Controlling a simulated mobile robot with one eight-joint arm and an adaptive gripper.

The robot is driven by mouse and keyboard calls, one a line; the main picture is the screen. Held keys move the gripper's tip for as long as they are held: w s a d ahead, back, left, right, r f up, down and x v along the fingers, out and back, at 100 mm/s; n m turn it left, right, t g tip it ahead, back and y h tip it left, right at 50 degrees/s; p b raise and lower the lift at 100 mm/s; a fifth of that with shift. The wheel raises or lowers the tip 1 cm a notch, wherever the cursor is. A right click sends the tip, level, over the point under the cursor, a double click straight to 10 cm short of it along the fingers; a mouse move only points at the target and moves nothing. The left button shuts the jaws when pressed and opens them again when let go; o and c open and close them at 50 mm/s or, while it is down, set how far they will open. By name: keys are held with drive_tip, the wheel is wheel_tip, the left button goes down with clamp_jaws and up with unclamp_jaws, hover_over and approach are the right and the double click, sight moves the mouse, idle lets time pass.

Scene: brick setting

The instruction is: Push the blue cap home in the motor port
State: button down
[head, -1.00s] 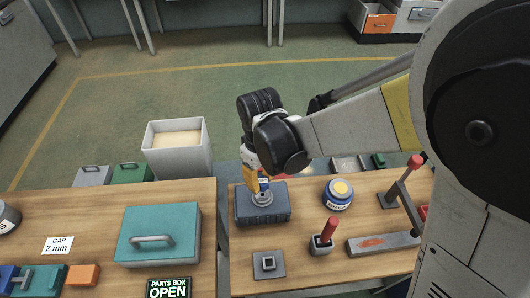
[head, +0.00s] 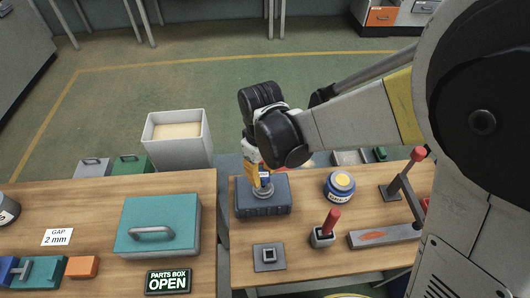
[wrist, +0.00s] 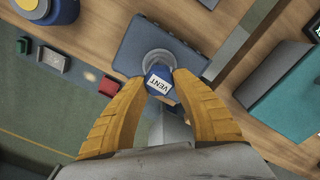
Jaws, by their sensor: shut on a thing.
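The blue cap (wrist: 160,80) carries a white "VENT" label and is between my yellow fingertips in the wrist view. My gripper (wrist: 160,84) is shut on it. The port is a grey ring (wrist: 145,59) on top of the dark blue motor block (wrist: 188,37). The cap overlaps the ring's near edge in the wrist view; how deep it sits cannot be told. In the head view my gripper (head: 263,186) points down at the port on the motor block (head: 274,207), and the fingers mostly hide the cap.
A blue jar with a yellow top (head: 340,186) stands right of the motor block. A red-handled tool (head: 327,232), a square grey socket (head: 269,257) and a lever fixture (head: 398,190) share this table. A teal parts box (head: 158,222) is on the left table, across a gap.

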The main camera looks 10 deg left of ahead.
sight(262, 174)
drive_tip(key=shift+f, duration=0.2)
idle(0.4)
drive_tip(key=shift+f+b, duration=1.25)
drive_tip(key=shift+b, duration=0.1)
drive_tip(key=c, duration=0.6)
unclamp_jaws()
drive_tip(key=shift+r, duration=0.1)
drive_tip(key=shift+r+p, duration=2.3)
drive_tip(key=shift+r, duration=0.75)
